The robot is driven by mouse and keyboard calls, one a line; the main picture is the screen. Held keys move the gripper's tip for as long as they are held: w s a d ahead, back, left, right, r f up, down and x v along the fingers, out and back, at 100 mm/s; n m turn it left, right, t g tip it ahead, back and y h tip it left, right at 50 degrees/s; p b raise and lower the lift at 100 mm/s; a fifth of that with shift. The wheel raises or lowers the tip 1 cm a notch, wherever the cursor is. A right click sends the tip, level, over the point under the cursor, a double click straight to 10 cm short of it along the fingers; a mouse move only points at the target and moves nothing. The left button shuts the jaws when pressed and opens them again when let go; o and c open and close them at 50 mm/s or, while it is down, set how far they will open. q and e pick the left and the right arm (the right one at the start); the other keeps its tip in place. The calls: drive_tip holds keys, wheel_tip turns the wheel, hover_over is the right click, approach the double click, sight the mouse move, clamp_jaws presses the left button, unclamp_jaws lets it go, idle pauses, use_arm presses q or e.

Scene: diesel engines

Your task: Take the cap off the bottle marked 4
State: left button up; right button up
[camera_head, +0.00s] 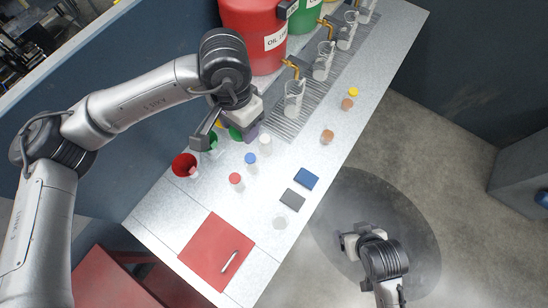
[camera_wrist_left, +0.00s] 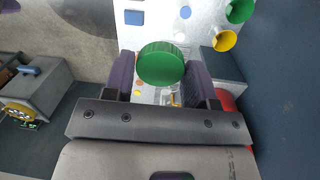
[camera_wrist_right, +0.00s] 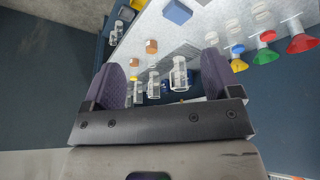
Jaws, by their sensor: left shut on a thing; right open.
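My left gripper (camera_head: 229,134) is shut on a round green cap (camera_wrist_left: 160,63), which sits between its fingers in the left wrist view. In the head view only a bit of green (camera_head: 236,133) shows under the jaws. A bottle under the cap is hidden, so I cannot tell whether the cap is on one. Small bottles with a white cap (camera_head: 265,145), a blue cap (camera_head: 251,160) and a red cap (camera_head: 235,180) stand beside it. No number 4 can be read. My right gripper (camera_head: 349,242) is open and empty, off the bench over the floor.
A red funnel (camera_head: 184,164) and a green funnel (camera_head: 212,141) are at the bench's left edge. Red and green drums (camera_head: 258,36) stand at the back, with glass jugs (camera_head: 293,98) under taps. A red mat (camera_head: 215,250) holds a pen. Blue (camera_head: 306,179) and grey blocks lie near the right edge.

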sight(237, 136)
drive_tip(key=w+a+r+n+t+y, duration=0.1)
drive_tip(key=w+a+r+n+t, duration=0.25)
drive_tip(key=w+r, duration=0.55)
drive_tip(key=w+a+r+n+t, duration=0.3)
drive_tip(key=w+r+n+t, duration=0.1)
drive_tip(key=w+r, duration=0.45)
drive_tip(key=s+a+r+n+y, duration=0.25)
drive_tip(key=a+n+y, duration=0.4)
drive_tip(key=n, duration=1.15)
drive_tip(key=s+a+r+n+y, duration=0.1)
drive_tip(key=s+a+n+y, duration=0.4)
drive_tip(key=n, duration=1.2)
drive_tip(key=shift+y, duration=0.25)
drive_tip(key=x, duration=1.4)
drive_tip(key=shift+a+r, duration=0.1)
drive_tip(key=shift+a, duration=0.15)
